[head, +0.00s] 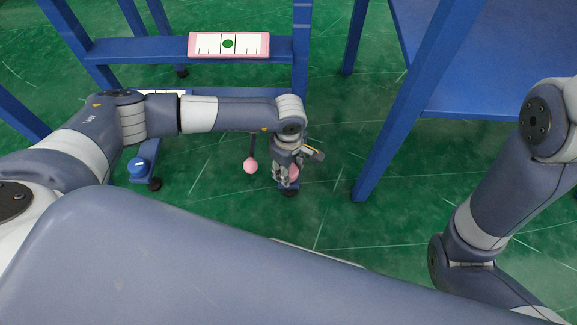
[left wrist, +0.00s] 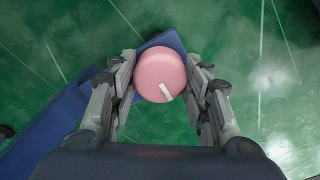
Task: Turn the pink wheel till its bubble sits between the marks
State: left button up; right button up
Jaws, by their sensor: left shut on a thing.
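The pink wheel (left wrist: 158,72) shows from above in the left wrist view, round, with a white line pointing to the lower right. In the head view only a bit of it (head: 294,171) shows beside the fingers. My left gripper (head: 285,176) points down and is shut on it, one finger on each side, as the left wrist view also shows (left wrist: 160,85). The pink-framed gauge (head: 260,51) lies on the blue crossbar. Its green bubble (head: 228,43) sits between the two long marks near the middle. My right gripper is out of view.
A pink ball (head: 250,166) on a dark rod hangs just left of my left gripper. A second white gauge is mostly hidden behind my left arm. A blue knob (head: 138,163) stands lower left. A blue table (head: 480,60) is at right; green floor lies between.

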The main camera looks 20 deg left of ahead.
pick_arm(q)
jog(key=shift+m, duration=1)
jog(key=o, duration=1.1)
jog(key=shift+c, duration=0.2)
notch_tip(320, 180, up, 12)
